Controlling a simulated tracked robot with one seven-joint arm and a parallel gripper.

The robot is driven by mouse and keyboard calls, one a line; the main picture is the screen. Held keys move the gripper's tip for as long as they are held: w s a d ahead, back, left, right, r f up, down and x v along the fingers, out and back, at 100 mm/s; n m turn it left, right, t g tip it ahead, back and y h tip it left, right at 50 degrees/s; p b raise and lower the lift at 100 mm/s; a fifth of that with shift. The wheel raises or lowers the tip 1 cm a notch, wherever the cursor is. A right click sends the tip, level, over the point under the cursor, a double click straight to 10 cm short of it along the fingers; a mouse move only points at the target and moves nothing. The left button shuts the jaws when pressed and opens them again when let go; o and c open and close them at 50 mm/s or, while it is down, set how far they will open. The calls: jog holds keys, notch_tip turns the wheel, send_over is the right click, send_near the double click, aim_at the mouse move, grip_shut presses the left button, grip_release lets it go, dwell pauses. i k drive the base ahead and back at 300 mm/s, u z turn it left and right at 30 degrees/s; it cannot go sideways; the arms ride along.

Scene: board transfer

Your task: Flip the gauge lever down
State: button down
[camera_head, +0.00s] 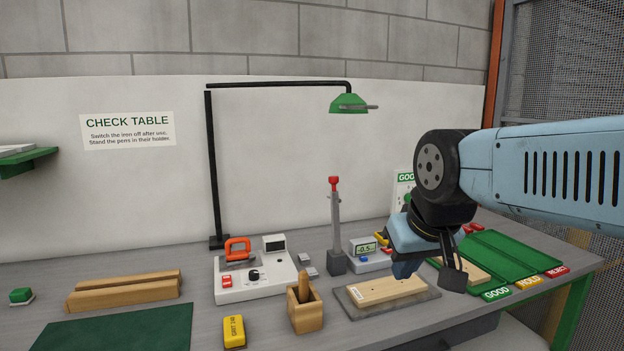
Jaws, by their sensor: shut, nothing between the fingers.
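The gauge stand (337,228) is a grey post on a dark block, upright near the middle of the table. A red-tipped part (334,184) at its top points straight up; I take it for the lever. A grey gauge readout (368,254) showing what looks like -0.5 sits just right of the post. My gripper (403,272) is shut and empty, pointing down, right of the post and apart from it. It appears over the right end of a wooden board (382,291) and hides part of what lies behind.
The wooden board lies on a grey plate (424,300). Green trays (515,250) lie right. A lamp (348,103) hangs above the post.

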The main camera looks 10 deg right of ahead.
aim_at(333, 181)
jog(key=z, duration=0.8)
jog(key=k, duration=1.1)
jog(key=u, duration=1)
jog(key=i, duration=1)
